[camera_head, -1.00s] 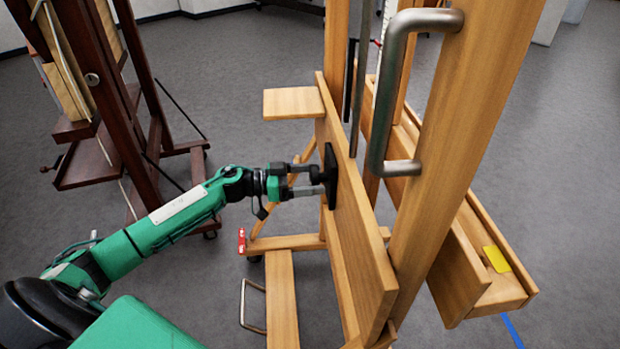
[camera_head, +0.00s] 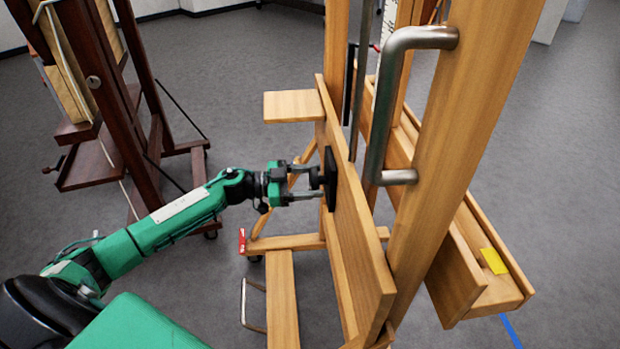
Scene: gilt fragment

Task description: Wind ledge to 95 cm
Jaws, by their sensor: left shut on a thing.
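A light wooden easel (camera_head: 457,130) stands in the middle and right. Its ledge (camera_head: 505,303) is a long wooden trough at the right, with a yellow tag (camera_head: 493,261) near its front end. My left gripper (camera_head: 318,178) is at the left face of the easel's wide lower board (camera_head: 358,235), in front of a black plate (camera_head: 331,178). It is shut on a small dark part there, probably the crank's knob, mostly hidden by the fingers. My right gripper is not in view. I cannot read the ledge's height.
A steel handle (camera_head: 384,95) juts from the easel's near upright. A small wooden block (camera_head: 293,106) sticks out left above my gripper. A dark wooden easel (camera_head: 108,110) stands at the left. A blue line (camera_head: 511,331) marks the floor at lower right. Open grey floor lies around.

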